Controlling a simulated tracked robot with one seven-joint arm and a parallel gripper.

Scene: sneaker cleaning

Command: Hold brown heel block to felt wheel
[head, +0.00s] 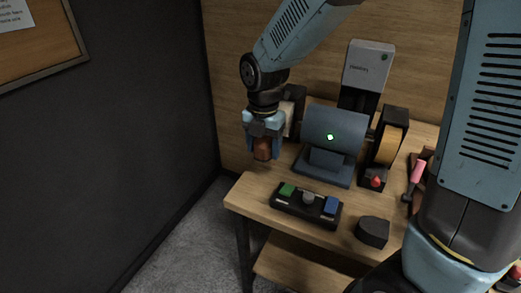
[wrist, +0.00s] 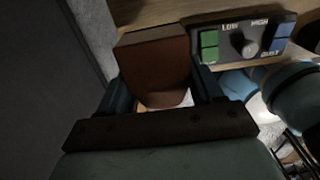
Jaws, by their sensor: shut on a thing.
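My gripper (head: 263,150) is shut on the brown heel block (head: 262,154), which hangs below the fingers at the left end of the bench. In the wrist view the block (wrist: 155,65) fills the space between the two fingers. A pale wheel, seemingly the felt wheel (head: 288,119), shows partly under a dark guard on the left side of the grey machine (head: 335,125). The gripper is just left of and in front of this wheel and hides part of it. I cannot tell whether the block touches the wheel. The wheel does not show clearly in the wrist view.
A control box (head: 307,205) with green and blue buttons and a knob lies at the bench front; it also shows in the wrist view (wrist: 243,40). A tan wheel (head: 388,146), a red button (head: 376,182), a dark block (head: 372,231) and a pink-handled tool (head: 418,172) stand right.

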